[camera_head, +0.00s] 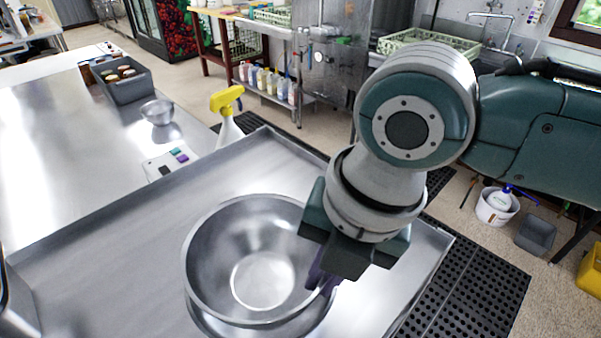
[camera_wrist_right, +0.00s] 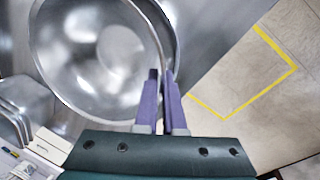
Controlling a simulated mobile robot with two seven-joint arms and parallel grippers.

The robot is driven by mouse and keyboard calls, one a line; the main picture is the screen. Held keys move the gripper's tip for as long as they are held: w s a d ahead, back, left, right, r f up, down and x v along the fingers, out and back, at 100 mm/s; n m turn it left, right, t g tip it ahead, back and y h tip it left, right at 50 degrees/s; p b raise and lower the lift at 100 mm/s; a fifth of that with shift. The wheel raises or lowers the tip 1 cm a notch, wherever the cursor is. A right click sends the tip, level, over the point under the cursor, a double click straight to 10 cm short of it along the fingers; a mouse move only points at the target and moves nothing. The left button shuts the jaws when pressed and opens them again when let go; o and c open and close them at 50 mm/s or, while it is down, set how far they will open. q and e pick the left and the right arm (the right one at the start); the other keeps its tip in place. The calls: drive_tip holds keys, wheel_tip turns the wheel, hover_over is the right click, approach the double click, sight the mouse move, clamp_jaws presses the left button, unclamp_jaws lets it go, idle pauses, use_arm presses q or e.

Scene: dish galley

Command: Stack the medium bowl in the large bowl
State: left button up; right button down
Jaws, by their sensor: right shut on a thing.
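The medium bowl (camera_head: 207,238) is a shiny steel bowl, roughly level, over the tray-like steel counter. My right gripper (camera_head: 323,277) is shut on its right rim, with the purple fingers pointing down. The wrist view shows the fingers (camera_wrist_right: 162,100) on either side of the rim of the medium bowl (camera_wrist_right: 70,85). The large bowl (camera_head: 206,324) is directly beneath; only a strip of its rim and wall shows at the front. The upper bowl hides the rest, so I cannot tell whether the two touch. My left gripper is not in view.
The raised-edge steel counter (camera_head: 120,235) has bare space left of the bowls. A small steel bowl (camera_head: 157,113), a grey bin (camera_head: 125,84) and a yellow-topped spray bottle (camera_head: 228,120) stand farther back. A black perforated mat (camera_head: 470,290) lies on the floor at right.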

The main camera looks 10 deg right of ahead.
drive_tip(key=shift+f, duration=0.15)
idle(0.4)
idle(0.4)
drive_tip(key=c, duration=0.9)
unclamp_jaws()
drive_tip(key=b+v, duration=0.1)
drive_tip(key=v, duration=0.9)
drive_tip(key=shift+f, duration=0.1)
